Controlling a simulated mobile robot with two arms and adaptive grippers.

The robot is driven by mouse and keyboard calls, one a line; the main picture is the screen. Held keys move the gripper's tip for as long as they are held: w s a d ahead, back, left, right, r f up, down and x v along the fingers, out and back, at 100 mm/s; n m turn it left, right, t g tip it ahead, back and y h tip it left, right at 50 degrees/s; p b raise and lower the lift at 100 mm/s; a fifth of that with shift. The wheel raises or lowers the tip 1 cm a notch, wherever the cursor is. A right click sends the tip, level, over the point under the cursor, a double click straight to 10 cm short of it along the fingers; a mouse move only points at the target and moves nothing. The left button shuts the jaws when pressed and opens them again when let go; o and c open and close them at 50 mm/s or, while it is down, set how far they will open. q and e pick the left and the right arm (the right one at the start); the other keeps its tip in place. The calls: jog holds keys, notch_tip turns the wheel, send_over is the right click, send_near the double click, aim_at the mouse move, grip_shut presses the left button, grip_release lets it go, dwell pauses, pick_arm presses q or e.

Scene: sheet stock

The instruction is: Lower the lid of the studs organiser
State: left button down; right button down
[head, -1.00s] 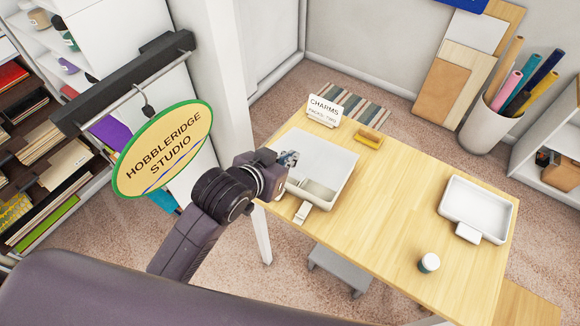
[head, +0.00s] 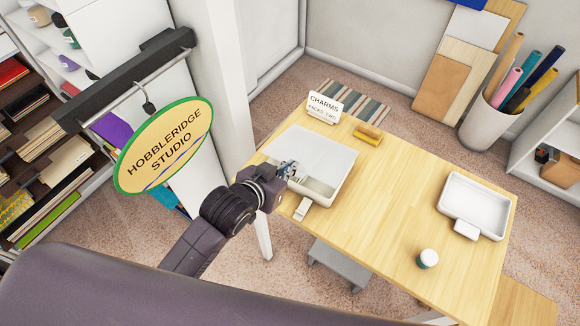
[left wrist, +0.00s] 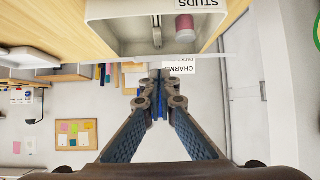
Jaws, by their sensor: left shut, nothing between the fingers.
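The studs organiser (head: 326,195) is a white box at the table's left end, with a small tab at its front. Its lid (head: 312,152) is a pale panel over the back part; the front strip of the interior shows uncovered, so it is not fully shut. The exact lid angle is hard to tell. In the left wrist view the organiser (left wrist: 98,30) has a STUDS label and a pink item inside. My left gripper (head: 288,170) is shut and empty at the organiser's left front; its tips (left wrist: 160,72) show in the wrist view. Contact is unclear. My right gripper is out of view.
A CHARMS sign (head: 323,108) and a yellow-brown block (head: 367,134) stand behind the organiser. A white open tray (head: 478,205) and a small jar (head: 428,259) are at the right. The table's middle (head: 385,205) is clear. A hanging oval sign (head: 163,148) is left of my arm.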

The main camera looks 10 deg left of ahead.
pick_arm(q)
jog(key=f+b, duration=0.2)
jog(key=s+f+t+b, duration=0.1)
jog(key=f+b, duration=0.2)
jog(key=s+f+t+b, duration=0.1)
jog(key=f+b, duration=0.2)
jog(key=shift+s+a+h, duration=0.15)
jog(key=shift+a+h, duration=0.25)
jog(key=shift+r, duration=0.4)
jog(key=r+p+v, duration=0.1)
jog(key=v, duration=1)
jog(key=shift+r, duration=0.35)
jog(key=shift+d, duration=0.1)
